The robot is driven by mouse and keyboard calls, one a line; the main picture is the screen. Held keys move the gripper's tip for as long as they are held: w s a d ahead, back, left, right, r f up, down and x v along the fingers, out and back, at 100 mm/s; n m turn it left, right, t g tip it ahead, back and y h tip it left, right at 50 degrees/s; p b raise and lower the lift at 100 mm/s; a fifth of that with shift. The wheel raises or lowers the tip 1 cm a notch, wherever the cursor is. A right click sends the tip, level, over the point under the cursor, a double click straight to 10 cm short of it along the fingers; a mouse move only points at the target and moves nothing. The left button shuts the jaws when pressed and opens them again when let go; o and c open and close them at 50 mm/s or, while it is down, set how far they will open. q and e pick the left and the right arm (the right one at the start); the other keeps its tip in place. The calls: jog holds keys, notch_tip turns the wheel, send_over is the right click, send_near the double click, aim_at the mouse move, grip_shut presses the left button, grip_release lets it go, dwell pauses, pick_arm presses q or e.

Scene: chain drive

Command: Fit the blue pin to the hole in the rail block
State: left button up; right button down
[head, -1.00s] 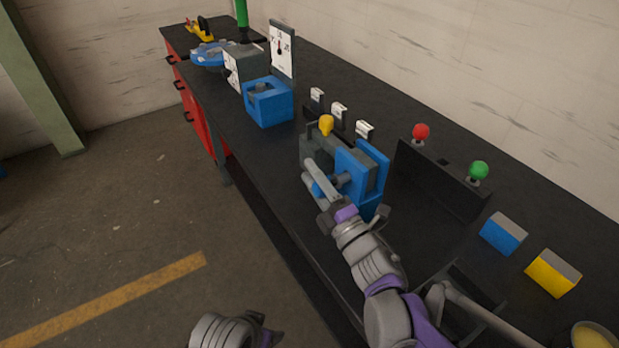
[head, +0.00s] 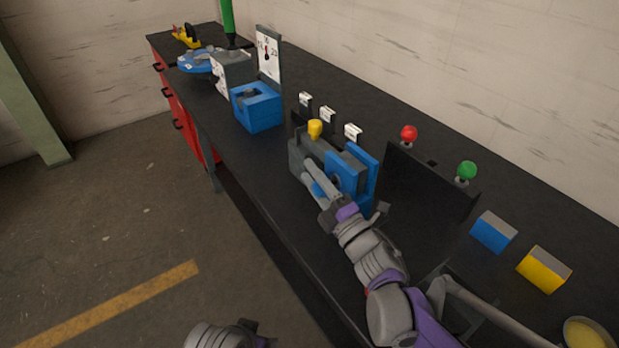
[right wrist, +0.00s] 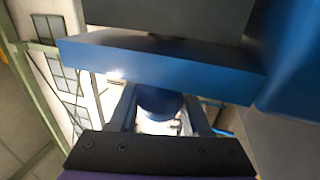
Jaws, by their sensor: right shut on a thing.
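My right gripper (head: 318,188) is at the front left side of a grey block with upright blue plates (head: 343,176). In the right wrist view its two fingers (right wrist: 160,110) are shut on a rounded blue piece, which I take for the blue pin (right wrist: 157,103). The pin lies close below the edge of a blue plate (right wrist: 150,65); I cannot tell whether they touch. In the head view the pin is mostly hidden by the fingers. I cannot tell which part is the rail block, and I see no hole clearly. Only part of my left arm shows at the bottom.
A dark block with a red knob (head: 409,133) and a green knob (head: 466,171) stands to the right. A blue block (head: 494,231) and a yellow block (head: 543,268) lie nearer. A blue open box (head: 257,108) stands farther back. The bench's front edge is close.

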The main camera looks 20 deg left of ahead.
jog(key=shift+c, duration=1.4)
grip_release()
jog(key=shift+a, duration=0.1)
